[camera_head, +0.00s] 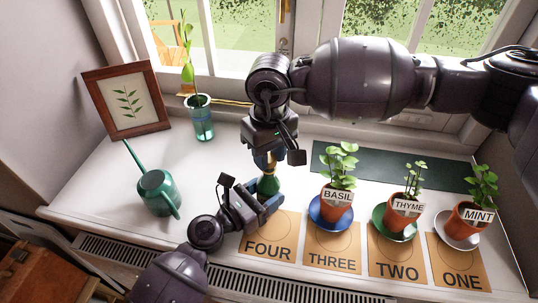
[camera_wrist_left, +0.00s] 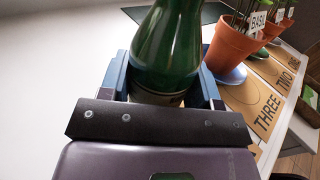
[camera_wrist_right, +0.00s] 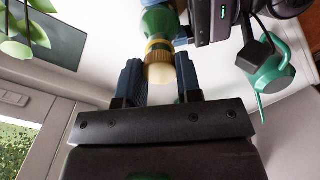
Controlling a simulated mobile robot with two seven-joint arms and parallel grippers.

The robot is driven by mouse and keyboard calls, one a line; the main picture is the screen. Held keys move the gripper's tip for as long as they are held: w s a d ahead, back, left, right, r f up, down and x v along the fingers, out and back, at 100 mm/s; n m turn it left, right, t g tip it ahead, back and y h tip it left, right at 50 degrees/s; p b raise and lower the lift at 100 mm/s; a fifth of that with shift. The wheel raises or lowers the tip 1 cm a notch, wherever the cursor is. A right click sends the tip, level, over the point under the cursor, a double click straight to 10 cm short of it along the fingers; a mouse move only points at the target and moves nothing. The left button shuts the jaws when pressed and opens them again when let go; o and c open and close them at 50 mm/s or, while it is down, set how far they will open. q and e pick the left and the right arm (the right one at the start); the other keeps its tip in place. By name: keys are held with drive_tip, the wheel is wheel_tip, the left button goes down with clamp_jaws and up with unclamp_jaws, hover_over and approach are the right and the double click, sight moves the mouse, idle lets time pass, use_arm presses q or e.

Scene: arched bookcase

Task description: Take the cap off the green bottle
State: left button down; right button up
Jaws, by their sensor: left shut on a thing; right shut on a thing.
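The green bottle (camera_head: 268,185) stands on the white sill, upright, between my two grippers. My left gripper (camera_head: 264,206) is shut around its lower body from the front; the left wrist view shows the green glass (camera_wrist_left: 168,45) between both blue fingers. My right gripper (camera_head: 266,160) is above, pointing down, and shut on the pale cap (camera_wrist_right: 160,73) at the bottle's top. In the right wrist view a gold band (camera_wrist_right: 158,46) lies between cap and green glass. I cannot tell whether the cap has come loose. The fingers hide most of it in the head view.
Basil (camera_head: 336,195), thyme (camera_head: 406,206) and mint (camera_head: 471,217) pots stand at right by numbered cards. A green watering can (camera_head: 158,192) is at left. A glass with a cutting (camera_head: 201,120) and a framed picture (camera_head: 127,102) stand behind. The sill between can and bottle is clear.

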drive_tip(key=shift+r, duration=0.7)
drive_tip(key=shift+w+r, duration=0.15)
drive_tip(key=shift+r, duration=1.85)
use_arm(q)
drive_tip(key=shift+c, duration=1.2)
unclamp_jaws()
drive_tip(key=shift+a, duration=0.1)
